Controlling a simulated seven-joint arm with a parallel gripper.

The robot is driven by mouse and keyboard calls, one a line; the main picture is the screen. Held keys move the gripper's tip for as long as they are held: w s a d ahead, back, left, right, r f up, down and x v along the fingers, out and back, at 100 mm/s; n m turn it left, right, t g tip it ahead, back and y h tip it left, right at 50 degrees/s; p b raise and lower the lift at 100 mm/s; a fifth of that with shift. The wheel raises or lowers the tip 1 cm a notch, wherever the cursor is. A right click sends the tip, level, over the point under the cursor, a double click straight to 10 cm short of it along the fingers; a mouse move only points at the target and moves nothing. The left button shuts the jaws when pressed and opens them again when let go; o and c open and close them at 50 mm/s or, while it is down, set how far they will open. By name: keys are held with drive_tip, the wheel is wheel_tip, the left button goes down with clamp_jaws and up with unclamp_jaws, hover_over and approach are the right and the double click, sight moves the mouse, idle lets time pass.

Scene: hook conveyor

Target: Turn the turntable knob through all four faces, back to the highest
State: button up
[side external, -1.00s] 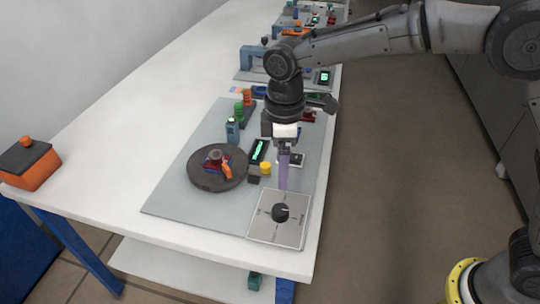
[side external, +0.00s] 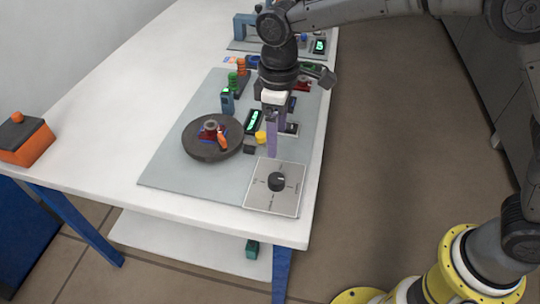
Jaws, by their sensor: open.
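The black turntable knob (side external: 276,182) stands on a light square dial plate (side external: 290,201) at the near corner of the grey mat. The plate carries small face marks, too small to read. The dark round turntable (side external: 192,148) lies to the left, bearing a small red, blue and orange object (side external: 213,135). My gripper (side external: 272,150) points down above and behind the knob, its purple fingers apart from it. It is open and holds nothing that I can see.
A yellow button (side external: 260,137) and a lit display (side external: 255,121) stand between turntable and gripper. A blue block (side external: 227,100) and green and orange stacks stand behind. An orange box (side external: 25,142) sits at the far left. The white table (side external: 110,150) is clear at left.

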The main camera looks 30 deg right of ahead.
sight(276, 178)
wheel_tip(276, 178, down, 14)
drive_tip(key=m, duration=1.4)
drive_tip(key=shift+r+m, duration=0.2)
drive_tip(key=shift+m, duration=0.1)
clamp_jaws()
